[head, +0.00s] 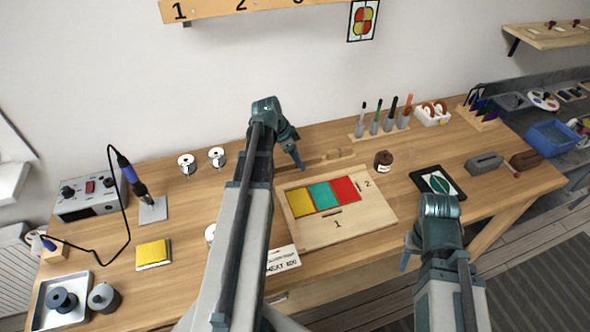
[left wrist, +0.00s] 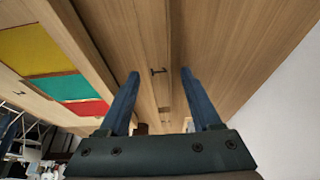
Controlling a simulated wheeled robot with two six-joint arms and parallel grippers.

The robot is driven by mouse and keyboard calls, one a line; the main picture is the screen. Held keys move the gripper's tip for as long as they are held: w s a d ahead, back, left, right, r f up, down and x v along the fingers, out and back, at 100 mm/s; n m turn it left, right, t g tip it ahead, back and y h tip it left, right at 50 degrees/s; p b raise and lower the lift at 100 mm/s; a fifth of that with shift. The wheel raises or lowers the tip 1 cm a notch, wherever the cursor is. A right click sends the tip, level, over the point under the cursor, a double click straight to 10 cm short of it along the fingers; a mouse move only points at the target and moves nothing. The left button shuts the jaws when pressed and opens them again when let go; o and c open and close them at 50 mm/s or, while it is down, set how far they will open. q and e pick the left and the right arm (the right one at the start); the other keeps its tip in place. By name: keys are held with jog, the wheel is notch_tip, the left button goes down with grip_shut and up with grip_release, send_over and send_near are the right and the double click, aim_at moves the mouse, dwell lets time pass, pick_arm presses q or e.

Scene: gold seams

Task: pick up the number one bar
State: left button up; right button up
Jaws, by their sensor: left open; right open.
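A low wooden strip (head: 318,161) lies on the bench behind the wooden board (head: 372,216). In the left wrist view, a wooden surface with a small dark mark like a 1 (left wrist: 158,71) shows between my fingers; I cannot tell whether it is the number one bar. The board holds yellow (head: 300,202), teal (head: 325,195) and red (head: 345,189) panels, with slots marked 1 and 2. My left gripper (head: 299,164) points down by the strip; its two fingers (left wrist: 158,85) are apart with nothing held. My right gripper (head: 405,262) is open near the bench's front edge.
A tool rack (head: 382,128) stands behind. Two small spools (head: 217,157) and a soldering station (head: 90,192) are at left. My left arm hides part of the bench.

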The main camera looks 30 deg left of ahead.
pick_arm(q)
jog(key=shift+f, duration=0.25)
dwell(0.6)
grip_shut()
dwell(0.3)
dwell(1.1)
